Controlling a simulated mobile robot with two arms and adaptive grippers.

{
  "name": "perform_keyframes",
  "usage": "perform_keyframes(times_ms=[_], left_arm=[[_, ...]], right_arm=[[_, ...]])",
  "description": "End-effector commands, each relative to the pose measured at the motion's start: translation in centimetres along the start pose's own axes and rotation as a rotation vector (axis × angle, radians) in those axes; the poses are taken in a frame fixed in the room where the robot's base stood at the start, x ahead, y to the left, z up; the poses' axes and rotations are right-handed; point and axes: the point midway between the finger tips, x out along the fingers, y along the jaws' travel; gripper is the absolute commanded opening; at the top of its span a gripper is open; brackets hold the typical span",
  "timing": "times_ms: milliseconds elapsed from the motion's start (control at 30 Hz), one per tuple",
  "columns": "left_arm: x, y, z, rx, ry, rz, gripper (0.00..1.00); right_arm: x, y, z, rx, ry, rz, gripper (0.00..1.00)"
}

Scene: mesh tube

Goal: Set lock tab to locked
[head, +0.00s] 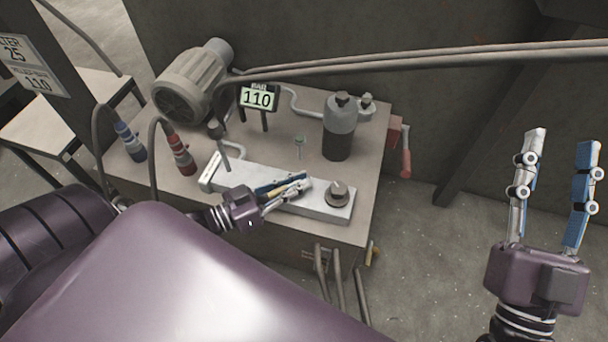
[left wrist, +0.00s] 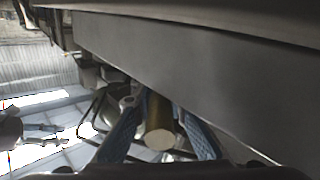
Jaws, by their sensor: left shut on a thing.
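My left gripper (head: 288,188) is over the pale metal block (head: 325,206) on the machine's top. Its blue-padded fingers are closed around a brass-coloured round piece (left wrist: 159,138), which shows between them in the left wrist view. The fingers hide most of that piece in the head view. I cannot tell for certain that it is the lock tab, nor which position it is in. My right gripper (head: 562,143) is open and empty, raised at the right, away from the machine.
A dark knob (head: 337,194) stands on the block's right end. Behind are a display reading 110 (head: 258,97), a motor (head: 192,85) and a dark bottle (head: 339,128). Red (head: 178,152) and blue (head: 130,142) hose connectors stand at left. A red handle (head: 405,158) hangs at the right side.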

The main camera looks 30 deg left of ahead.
Motion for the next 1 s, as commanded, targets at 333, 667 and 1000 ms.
perform_keyframes(times_ms=[333, 667, 1000], left_arm=[[-0.1, 0.1, 0.3, -0.001, -0.005, -0.001, 0.32], [0.0, 0.1, 0.1, 0.0, -0.002, -0.001, 0.32], [-4.1, 0.1, 0.3, -0.001, -0.008, -0.002, 0.32]], right_arm=[[0.0, 0.0, 0.0, 0.0, 0.001, 0.0, 0.4], [0.0, 0.0, -0.1, 0.0, 0.003, 0.0, 0.4], [0.0, 0.0, -0.1, 0.0, 0.002, 0.0, 0.4]])
